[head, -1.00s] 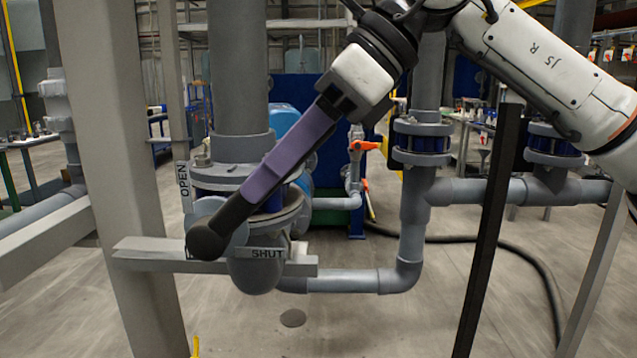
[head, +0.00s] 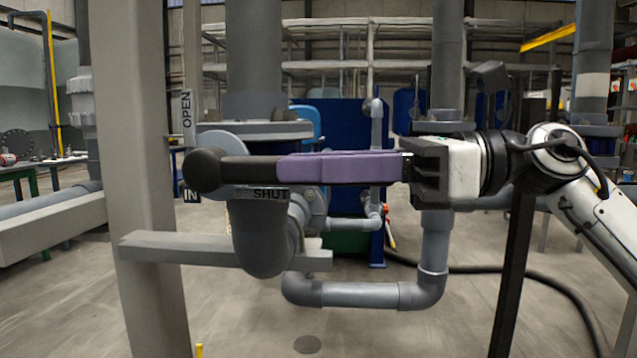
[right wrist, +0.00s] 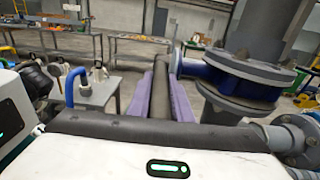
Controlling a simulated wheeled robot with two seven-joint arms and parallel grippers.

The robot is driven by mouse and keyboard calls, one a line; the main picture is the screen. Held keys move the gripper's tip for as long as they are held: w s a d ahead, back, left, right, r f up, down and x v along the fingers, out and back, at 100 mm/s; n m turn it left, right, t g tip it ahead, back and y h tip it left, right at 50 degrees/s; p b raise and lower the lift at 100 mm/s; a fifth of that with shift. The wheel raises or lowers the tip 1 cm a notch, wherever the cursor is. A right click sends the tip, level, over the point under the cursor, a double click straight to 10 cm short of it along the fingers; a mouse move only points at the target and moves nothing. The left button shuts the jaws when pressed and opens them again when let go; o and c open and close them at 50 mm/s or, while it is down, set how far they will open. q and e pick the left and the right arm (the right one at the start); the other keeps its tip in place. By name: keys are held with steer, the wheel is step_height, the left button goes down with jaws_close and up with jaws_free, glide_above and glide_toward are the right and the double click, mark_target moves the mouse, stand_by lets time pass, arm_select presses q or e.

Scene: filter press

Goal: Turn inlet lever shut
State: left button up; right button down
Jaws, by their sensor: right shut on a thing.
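The inlet lever (head: 245,169) is a dark grey bar on a round hub at the left of the head view. It lies level, pointing right, just above the SHUT label (head: 268,194). The OPEN label (head: 187,110) stands upright above the hub. My right gripper (head: 284,168) comes in from the right, its long purple fingers shut along the lever. In the right wrist view the dark bar (right wrist: 160,95) runs between the two purple fingers (right wrist: 160,80). The lever's outer part is hidden by the fingers in the head view. My left gripper is not in view.
A grey upright post (head: 148,200) stands left of the hub, with a crossbar (head: 200,249) below the lever. Grey pipes (head: 350,294) run below and behind.

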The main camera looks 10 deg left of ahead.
arm_select(q)
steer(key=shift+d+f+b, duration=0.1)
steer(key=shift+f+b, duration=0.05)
steer(key=shift+b, duration=0.15)
arm_select(e)
steer(key=shift+f, duration=0.4)
steer(key=shift+a+f+y, duration=0.1)
steer(key=shift+y, duration=0.2)
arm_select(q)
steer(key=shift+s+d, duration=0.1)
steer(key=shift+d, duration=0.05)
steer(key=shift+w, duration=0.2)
arm_select(e)
steer(key=shift+f, duration=0.2)
steer(key=c, duration=1.6)
jaws_free()
steer(key=shift+r, duration=0.1)
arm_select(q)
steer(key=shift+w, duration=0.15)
arm_select(e)
steer(key=shift+r, duration=0.15)
